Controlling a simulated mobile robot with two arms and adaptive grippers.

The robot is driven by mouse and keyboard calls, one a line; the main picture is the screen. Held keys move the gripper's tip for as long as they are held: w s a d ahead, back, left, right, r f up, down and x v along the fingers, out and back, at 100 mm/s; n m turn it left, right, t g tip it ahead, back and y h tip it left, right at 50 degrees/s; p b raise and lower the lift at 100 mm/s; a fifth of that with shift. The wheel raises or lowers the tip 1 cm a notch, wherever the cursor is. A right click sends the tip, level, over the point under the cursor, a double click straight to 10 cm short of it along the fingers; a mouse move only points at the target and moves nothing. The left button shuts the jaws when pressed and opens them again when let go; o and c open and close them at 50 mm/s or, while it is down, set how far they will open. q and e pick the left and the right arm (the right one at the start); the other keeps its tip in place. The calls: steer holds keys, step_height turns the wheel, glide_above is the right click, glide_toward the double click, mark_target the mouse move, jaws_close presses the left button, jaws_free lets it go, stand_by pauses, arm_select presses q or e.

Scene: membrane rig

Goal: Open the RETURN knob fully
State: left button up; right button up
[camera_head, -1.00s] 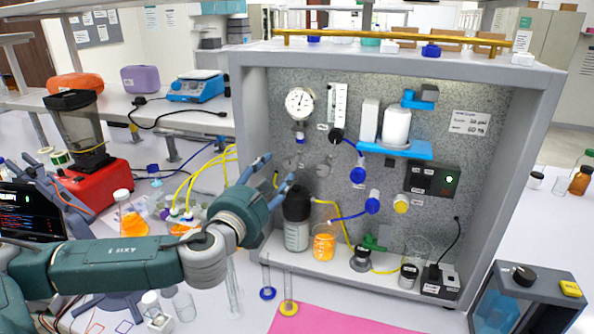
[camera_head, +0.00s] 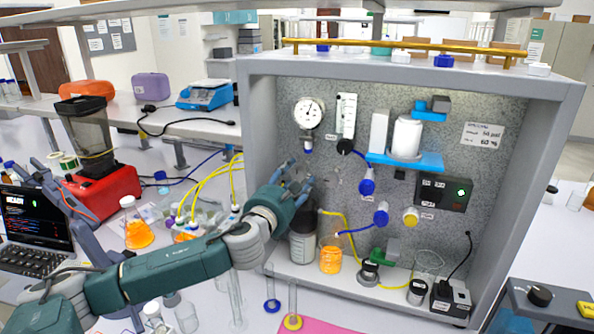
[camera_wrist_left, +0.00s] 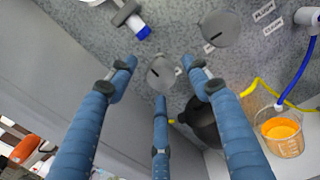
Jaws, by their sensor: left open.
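My left gripper (camera_head: 296,172) is open, its blue fingers reaching the back panel of the rig in the head view. In the left wrist view the gripper (camera_wrist_left: 163,85) has its three fingers spread around a round grey knob (camera_wrist_left: 160,72) with a dark slot mark. I cannot tell whether any finger touches it. A second, similar grey knob (camera_wrist_left: 220,27) is up and right of it, clear of the fingers. The small labels by the knobs are too blurred to read, so I cannot tell which is RETURN. In the head view the fingers mostly hide the nearer knob.
A dark-capped bottle (camera_head: 303,240) stands below the gripper, next to a beaker of orange liquid (camera_head: 331,260). A gauge (camera_head: 309,112) and a flowmeter (camera_head: 346,115) are above. The rig's grey side wall (camera_head: 252,130) is close on the left. Yellow tubes (camera_head: 205,180) run outside it.

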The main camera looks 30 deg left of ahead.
arm_select(q)
steer(key=shift+x, duration=0.8)
arm_select(e)
steer(key=shift+s+r, duration=0.15)
steer(key=shift+r, duration=0.1)
arm_select(q)
steer(key=shift+s, duration=0.1)
steer(key=c, duration=1.2)
arm_select(e)
steer(key=shift+s+a, duration=0.1)
